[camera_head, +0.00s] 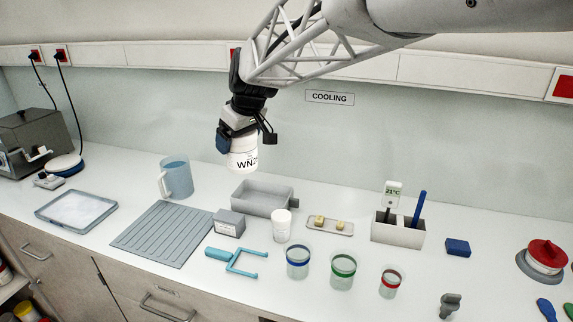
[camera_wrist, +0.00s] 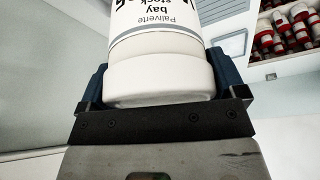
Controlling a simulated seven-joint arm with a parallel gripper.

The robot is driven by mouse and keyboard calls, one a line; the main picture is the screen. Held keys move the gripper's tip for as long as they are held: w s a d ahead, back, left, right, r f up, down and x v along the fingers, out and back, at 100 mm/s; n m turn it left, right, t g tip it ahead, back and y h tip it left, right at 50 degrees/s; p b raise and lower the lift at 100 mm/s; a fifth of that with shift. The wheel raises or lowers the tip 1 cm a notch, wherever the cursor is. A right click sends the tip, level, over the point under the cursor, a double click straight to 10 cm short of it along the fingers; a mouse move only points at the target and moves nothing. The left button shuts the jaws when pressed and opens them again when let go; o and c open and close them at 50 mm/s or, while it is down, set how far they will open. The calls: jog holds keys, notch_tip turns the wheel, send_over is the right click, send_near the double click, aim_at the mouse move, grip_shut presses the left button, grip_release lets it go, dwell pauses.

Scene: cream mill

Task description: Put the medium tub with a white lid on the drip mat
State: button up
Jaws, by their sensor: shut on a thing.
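A white tub with a white lid (camera_head: 243,160) hangs in my gripper (camera_head: 239,139), well above the bench. Its label has dark lettering. In the wrist view the tub (camera_wrist: 160,75) sits between the blue-padded jaws, with its smooth white lid nearest the palm. My gripper is shut on it. The drip mat (camera_head: 165,235) is a grey ribbed sheet lying flat on the bench, lower left of the held tub in the picture. The top of the mat is bare.
A clear jug (camera_head: 176,178) stands behind the mat. A grey box (camera_head: 228,223) is close to its right edge, with a turquoise forked tool (camera_head: 238,261) nearby. A grey tray (camera_head: 263,198) and a smaller white tub (camera_head: 282,226) stand further right. A shallow tray (camera_head: 75,211) lies left.

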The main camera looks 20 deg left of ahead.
jog(key=s+a+f+n, duration=0.1)
jog(key=s+a+f, duration=0.5)
jog(key=f, duration=0.3)
jog(key=s+a+f+n, duration=0.1)
jog(key=s+a+f, duration=0.5)
jog(key=a+f, duration=0.2)
notch_tip(320, 180, down, 2)
jog(key=shift+s+a+g, duration=0.25)
jog(key=shift+a+g, duration=0.05)
jog(key=shift+a, duration=0.1)
send_over(165, 223)
jog(key=f, duration=0.1)
jog(key=shift+w+a+f, duration=0.1)
jog(key=shift+a+f, duration=0.05)
jog(key=shift+f, duration=0.1)
jog(key=shift+f, duration=1.75)
jog(key=shift+f, duration=0.15)
